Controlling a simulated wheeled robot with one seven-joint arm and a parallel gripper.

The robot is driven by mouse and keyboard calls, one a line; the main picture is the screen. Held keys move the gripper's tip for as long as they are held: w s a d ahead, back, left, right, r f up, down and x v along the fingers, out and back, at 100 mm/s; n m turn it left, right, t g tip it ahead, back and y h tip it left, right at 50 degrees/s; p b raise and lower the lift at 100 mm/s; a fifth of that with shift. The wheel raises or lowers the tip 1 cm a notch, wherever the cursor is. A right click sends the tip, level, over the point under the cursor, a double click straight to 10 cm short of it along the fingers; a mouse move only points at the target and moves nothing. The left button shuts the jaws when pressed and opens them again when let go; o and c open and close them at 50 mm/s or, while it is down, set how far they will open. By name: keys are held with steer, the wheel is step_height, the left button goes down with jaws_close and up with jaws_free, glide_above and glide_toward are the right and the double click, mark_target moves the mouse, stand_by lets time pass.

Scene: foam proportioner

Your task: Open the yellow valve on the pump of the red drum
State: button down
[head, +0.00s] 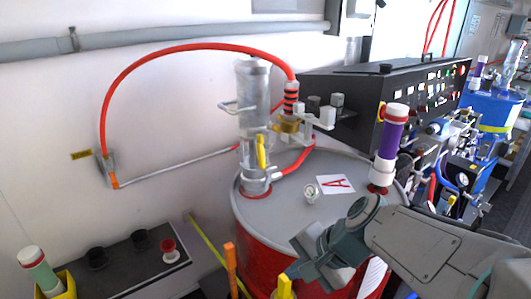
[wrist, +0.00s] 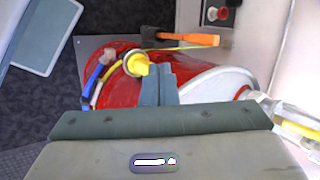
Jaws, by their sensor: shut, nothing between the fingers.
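The red drum (head: 262,243) stands in the middle of the head view with a grey lid. Its clear pump (head: 252,95) rises from the back left of the lid. The yellow valve (head: 261,152) is a narrow upright handle low on the pump. My gripper (head: 294,270) is in front of the drum, below lid level and apart from the valve. In the wrist view its fingers (wrist: 153,70) are together and empty, beside a yellow fitting (wrist: 135,64) near the drum. Part of the pump (wrist: 292,112) shows at the right edge there.
A red hose (head: 160,55) arches from the pump to the wall. A purple-and-white cylinder (head: 391,135) stands on the lid's right. A black control panel (head: 385,100) is behind. An orange handle (head: 230,262) stands left of my gripper. A blue drum (head: 495,108) is far right.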

steer(key=w+a+r+m+t+y+p, duration=0.1)
steer(key=w+r+m+t+y, duration=0.3)
steer(key=w+r+m, duration=0.45)
steer(key=m+t+h+p, duration=0.15)
steer(key=m+t, duration=0.35)
steer(key=m, duration=0.7)
glide_toward(263, 162)
steer(key=shift+n+y, duration=0.25)
steer(key=p+x, duration=0.1)
steer(key=x, duration=0.6)
steer(key=shift+d+p, duration=0.2)
steer(key=shift+p, duration=0.2)
steer(key=shift+f, duration=0.1)
